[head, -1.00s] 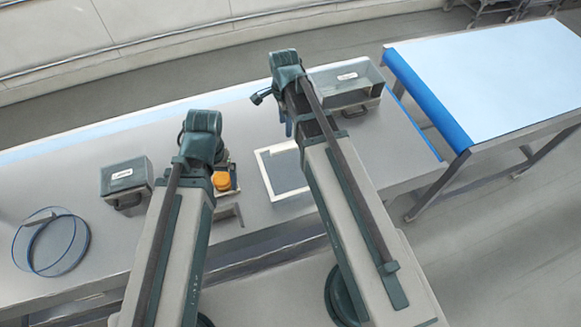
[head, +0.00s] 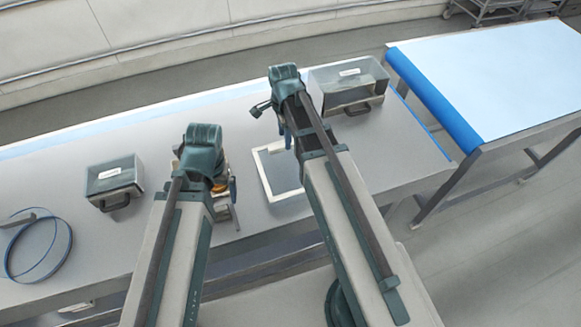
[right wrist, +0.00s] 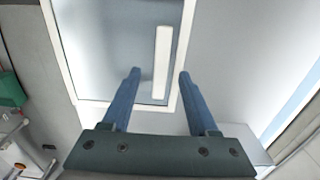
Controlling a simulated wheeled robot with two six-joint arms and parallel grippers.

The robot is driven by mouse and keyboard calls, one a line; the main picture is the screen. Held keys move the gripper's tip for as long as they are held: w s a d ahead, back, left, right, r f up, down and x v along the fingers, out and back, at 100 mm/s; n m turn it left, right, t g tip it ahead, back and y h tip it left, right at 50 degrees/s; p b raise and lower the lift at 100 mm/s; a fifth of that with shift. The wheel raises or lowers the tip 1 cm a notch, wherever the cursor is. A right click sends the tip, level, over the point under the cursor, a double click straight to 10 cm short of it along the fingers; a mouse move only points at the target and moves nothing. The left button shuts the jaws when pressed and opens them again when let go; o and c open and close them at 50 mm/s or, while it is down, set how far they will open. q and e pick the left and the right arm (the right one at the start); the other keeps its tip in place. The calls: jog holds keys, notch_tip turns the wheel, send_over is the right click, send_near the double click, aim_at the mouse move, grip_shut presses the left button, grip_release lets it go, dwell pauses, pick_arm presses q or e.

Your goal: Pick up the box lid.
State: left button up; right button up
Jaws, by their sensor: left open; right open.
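A flat rectangular panel with a white border and grey-blue middle, which looks like the box lid (head: 267,176), lies on the grey table between my arms. In the right wrist view the lid (right wrist: 98,50) carries a raised white bar (right wrist: 162,62). My right gripper (right wrist: 158,74) is open, its two blue fingers pointing at the lid with the bar lying between them in the picture. Contact cannot be told. In the head view the right gripper (head: 285,135) is partly hidden by its own arm. My left gripper (head: 206,168) is over an orange round item, fingertips mostly hidden.
A grey box with a handle (head: 114,180) stands left, and a larger one (head: 350,84) stands at the back right. A blue hoop (head: 66,238) lies at the far left. A blue-topped table (head: 490,75) stands right.

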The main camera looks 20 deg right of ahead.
aim_at(220, 208)
pick_arm(q)
notch_tip(220, 208, down, 4)
jog(key=b, duration=0.2)
jog(key=shift+r+b, duration=0.2)
jog(key=shift+b, duration=0.15)
pick_arm(e)
notch_tip(220, 208, down, 4)
jog(key=shift+r, duration=0.2)
pick_arm(q)
jog(key=shift+r, duration=0.1)
pick_arm(e)
jog(key=shift+r, duration=0.1)
grip_shut()
